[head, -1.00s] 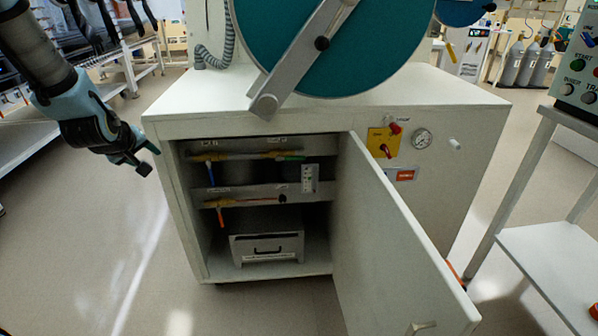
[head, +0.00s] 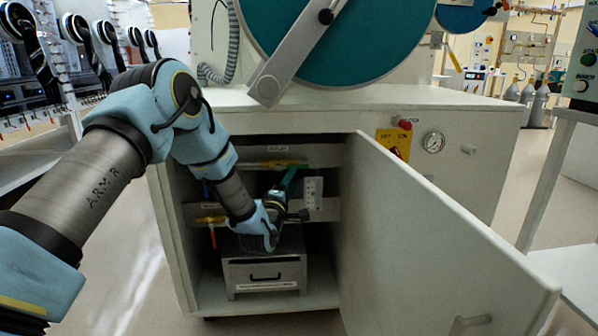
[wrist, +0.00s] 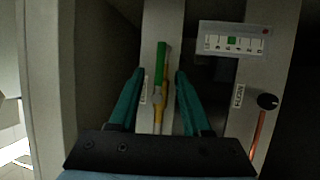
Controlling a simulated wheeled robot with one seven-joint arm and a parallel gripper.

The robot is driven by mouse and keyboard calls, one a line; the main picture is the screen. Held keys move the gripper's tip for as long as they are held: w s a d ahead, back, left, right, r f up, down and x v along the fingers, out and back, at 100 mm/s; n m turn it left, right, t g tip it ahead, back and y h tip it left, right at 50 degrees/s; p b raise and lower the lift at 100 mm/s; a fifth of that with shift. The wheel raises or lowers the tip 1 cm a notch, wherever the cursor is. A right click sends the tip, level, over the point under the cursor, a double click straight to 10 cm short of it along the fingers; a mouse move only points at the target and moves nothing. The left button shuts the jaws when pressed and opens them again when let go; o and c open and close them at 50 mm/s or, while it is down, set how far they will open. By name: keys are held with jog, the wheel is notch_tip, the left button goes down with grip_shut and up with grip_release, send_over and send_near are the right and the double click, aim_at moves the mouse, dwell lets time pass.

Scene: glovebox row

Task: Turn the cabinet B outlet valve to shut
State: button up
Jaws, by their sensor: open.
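The green-handled valve lever (wrist: 160,62) lies in line with a yellow pipe (wrist: 164,92) on the upper rail inside the open cabinet. Its label beside it is too small to read, so I cannot confirm which valve it is. In the wrist view my gripper's two green fingers stand apart, one on each side of the lever, with visible gaps. The gripper is open and holds nothing.
The cabinet door (head: 420,240) stands open at the right. A grey drawer box (head: 265,275) sits below my gripper. An indicator box (wrist: 232,39) and a black knob (wrist: 267,101) are to the right of the fingers.

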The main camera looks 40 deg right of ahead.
aim_at(298, 168)
jog(key=x, duration=0.8)
jog(key=shift+b, duration=0.4)
grip_shut()
dwell(0.9)
